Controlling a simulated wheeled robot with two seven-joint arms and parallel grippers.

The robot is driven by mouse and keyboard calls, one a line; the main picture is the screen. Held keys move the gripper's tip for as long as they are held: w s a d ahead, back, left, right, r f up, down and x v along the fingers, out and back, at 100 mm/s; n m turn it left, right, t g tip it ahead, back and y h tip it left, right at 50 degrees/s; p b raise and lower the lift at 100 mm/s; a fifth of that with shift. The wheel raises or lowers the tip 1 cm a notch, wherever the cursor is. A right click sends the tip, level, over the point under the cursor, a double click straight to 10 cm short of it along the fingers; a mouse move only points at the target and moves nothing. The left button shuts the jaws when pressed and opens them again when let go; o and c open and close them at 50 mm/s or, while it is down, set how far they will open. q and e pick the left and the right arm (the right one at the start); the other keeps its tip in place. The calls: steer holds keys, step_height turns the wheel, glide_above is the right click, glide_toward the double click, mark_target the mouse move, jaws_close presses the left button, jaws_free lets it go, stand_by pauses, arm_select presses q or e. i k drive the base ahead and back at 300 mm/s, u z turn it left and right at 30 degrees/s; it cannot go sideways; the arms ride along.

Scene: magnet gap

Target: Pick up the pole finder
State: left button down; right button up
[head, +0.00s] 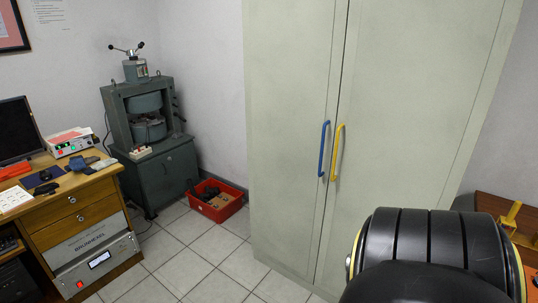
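I cannot make out a pole finder for certain in the head view. Several small items lie on the wooden desk (62,203) at the left, among them a dark flat item (46,189) and a blue-grey item (84,163), too small to identify. A small white item with red marks (140,152) sits on the front ledge of the green-grey magnet (148,112). Neither gripper is in view. A black rounded part at the lower right looks like part of my arm.
A red crate (232,211) with dark and brown things stands on the tiled floor (186,254). A tall pale cabinet (284,125), with blue and yellow handles, is shut. The desk holds a monitor (16,128) and a red-and-white box (71,142).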

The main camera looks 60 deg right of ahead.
mark_target(509, 221)
steer(key=z, duration=1.85)
